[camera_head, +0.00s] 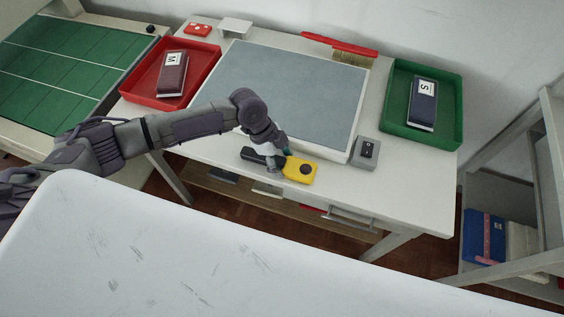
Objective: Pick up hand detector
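The hand detector has a yellow head (303,175) with a dark round spot and a black handle (252,156) pointing left. It is at the front edge of the white table, in front of the grey mat. My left gripper (276,163) reaches down over the middle of the detector, where handle and head meet. The fingers are small and partly hidden by the wrist, so I cannot tell whether they are closed on it. My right gripper is out of view.
A grey box with a black switch (367,150) stands right of the detector. A red tray (207,60) and a green tray (393,108) each hold a dark labelled item. A red-handled brush (340,46) lies at the back. An open shelf (505,195) stands at right.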

